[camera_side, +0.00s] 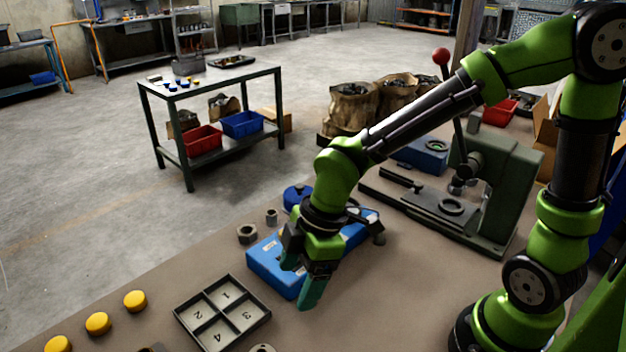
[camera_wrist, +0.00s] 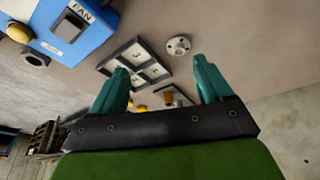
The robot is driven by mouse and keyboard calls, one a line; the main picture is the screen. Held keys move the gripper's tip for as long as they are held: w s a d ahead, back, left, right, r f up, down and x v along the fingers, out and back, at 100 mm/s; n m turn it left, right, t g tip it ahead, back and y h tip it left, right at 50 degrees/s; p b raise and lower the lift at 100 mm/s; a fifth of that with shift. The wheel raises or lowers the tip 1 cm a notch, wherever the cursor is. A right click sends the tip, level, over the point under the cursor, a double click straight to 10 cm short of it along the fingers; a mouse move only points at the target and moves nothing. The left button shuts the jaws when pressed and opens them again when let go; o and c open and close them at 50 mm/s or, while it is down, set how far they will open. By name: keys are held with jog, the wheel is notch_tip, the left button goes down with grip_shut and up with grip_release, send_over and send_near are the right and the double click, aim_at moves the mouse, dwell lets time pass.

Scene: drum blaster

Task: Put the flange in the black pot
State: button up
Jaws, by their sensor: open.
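The flange (camera_wrist: 178,46) is a small grey disc with a raised hub, lying on the bench beyond my fingertips in the wrist view. In the side view only its upper edge (camera_side: 263,348) shows at the bottom of the picture. My gripper (camera_side: 302,271) is open and empty, pointing down over the front of the blue fan box. Its two teal fingers (camera_wrist: 162,68) stand well apart in the wrist view, with the flange apart from them. I cannot make out a black pot in either view.
A dark tray (camera_side: 241,316) with numbered compartments lies left of my gripper. The blue fan box (camera_side: 270,277) is under it, with nuts (camera_side: 247,234) behind. Yellow caps (camera_side: 98,323) lie left. A green lever press (camera_side: 490,190) stands right. The bench between tray and nuts is clear.

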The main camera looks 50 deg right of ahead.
jog(key=s+d+r+m+t+h, duration=0.1)
jog(key=d+r+m+t+h, duration=0.1)
jog(key=d+r+m, duration=0.5)
jog(key=d+m+t, duration=0.1)
jog(key=d+m, duration=0.1)
jog(key=d, duration=0.1)
jog(key=shift+s+d, duration=0.25)
jog(key=shift+s, duration=0.1)
jog(key=s+d+r+m+t, duration=0.1)
jog(key=m, duration=0.1)
jog(key=s+d+r+m, duration=0.2)
jog(key=m, duration=0.1)
jog(key=s+d+r+m+t, duration=0.1)
jog(key=d+r+m, duration=0.1)
jog(key=shift+s+m+t+y, duration=0.15)
jog(key=shift+m+t+y, duration=0.15)
jog(key=shift+m+y, duration=0.1)
jog(key=shift+c, duration=0.5)
jog(key=shift+s+d+m, duration=0.15)
jog(key=shift+m, duration=0.15)
jog(key=shift+c, duration=0.7)
